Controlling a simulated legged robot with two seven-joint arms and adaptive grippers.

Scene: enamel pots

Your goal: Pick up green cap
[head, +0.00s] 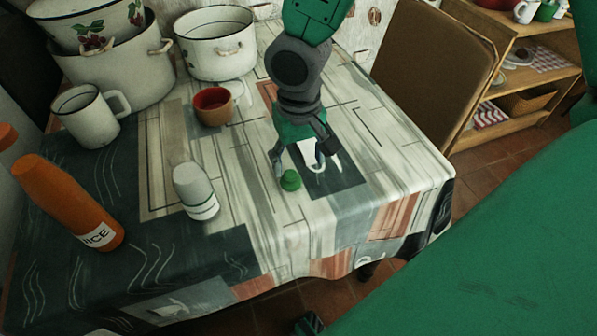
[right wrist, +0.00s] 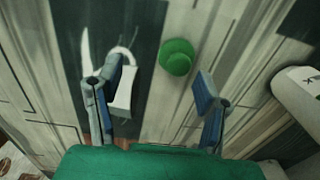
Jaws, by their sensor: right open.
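The green cap (head: 291,180) is a small round knob on the patterned tablecloth, near the middle of the table. My right gripper (head: 303,160) reaches down from the top of the head view, right beside the cap. In the right wrist view the two fingers of the right gripper (right wrist: 155,85) are spread and nothing is held between them. There the green cap (right wrist: 177,57) lies just beyond the fingertips, between their lines and nearer the right finger. I cannot tell how high the fingers are above the cloth. My left gripper is not in view.
A white bottle with a grey top (head: 195,191) stands left of the cap. A red-lined cup (head: 214,106), a white mug (head: 89,116), enamel pots (head: 216,45) and an orange bottle (head: 68,202) stand further left and back. A brown chair (head: 435,70) stands beyond the table's right edge.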

